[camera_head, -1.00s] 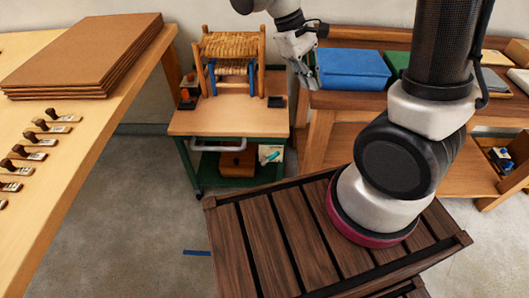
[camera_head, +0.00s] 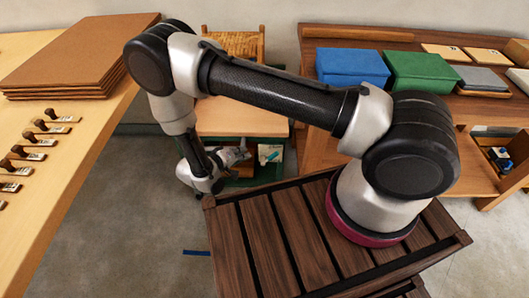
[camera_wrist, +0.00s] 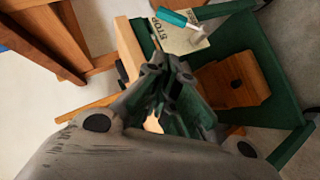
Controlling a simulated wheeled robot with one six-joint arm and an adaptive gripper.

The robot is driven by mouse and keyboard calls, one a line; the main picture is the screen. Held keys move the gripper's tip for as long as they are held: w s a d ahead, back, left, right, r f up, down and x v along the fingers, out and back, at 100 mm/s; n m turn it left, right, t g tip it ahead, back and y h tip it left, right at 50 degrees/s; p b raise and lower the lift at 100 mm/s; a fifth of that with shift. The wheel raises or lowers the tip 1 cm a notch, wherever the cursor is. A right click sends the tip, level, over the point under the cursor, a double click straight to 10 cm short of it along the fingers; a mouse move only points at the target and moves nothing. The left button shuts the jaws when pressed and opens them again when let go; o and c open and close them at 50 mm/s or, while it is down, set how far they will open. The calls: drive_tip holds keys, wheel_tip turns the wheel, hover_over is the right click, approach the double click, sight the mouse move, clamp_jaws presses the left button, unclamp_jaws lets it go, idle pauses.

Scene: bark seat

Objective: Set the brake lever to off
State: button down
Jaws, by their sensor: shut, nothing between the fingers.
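The brake lever, with a teal grip (camera_head: 271,155), is on a pale lettered plate (camera_head: 278,150) at the right side of the green cart. In the wrist view the teal grip (camera_wrist: 171,18) shows at the top, with a pale rod end (camera_wrist: 198,33) over the plate (camera_wrist: 160,35). The lettering looks like STOP, but is turned and partly covered. My gripper (camera_head: 237,156) is just left of the lever in the head view. In the wrist view my gripper (camera_wrist: 168,72) is shut and empty, below the lever in the picture and apart from it.
The green cart frame (camera_wrist: 258,50) surrounds a wooden box (camera_wrist: 232,83) on its lower shelf. The cart's wooden top (camera_head: 240,122) is above. A slatted dark wood surface (camera_head: 270,245) lies in front, under my arm's base. A workbench (camera_head: 320,150) stands at the right.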

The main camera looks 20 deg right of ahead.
drive_tip(key=shift+m, duration=0.3)
drive_tip(key=x, duration=0.8)
drive_tip(key=s+f+x, duration=0.1)
drive_tip(key=x, duration=0.2)
drive_tip(key=shift+d+f, duration=0.15)
drive_tip(key=shift+d, duration=0.3)
drive_tip(key=shift+d+f, duration=0.4)
drive_tip(key=shift+d, duration=0.1)
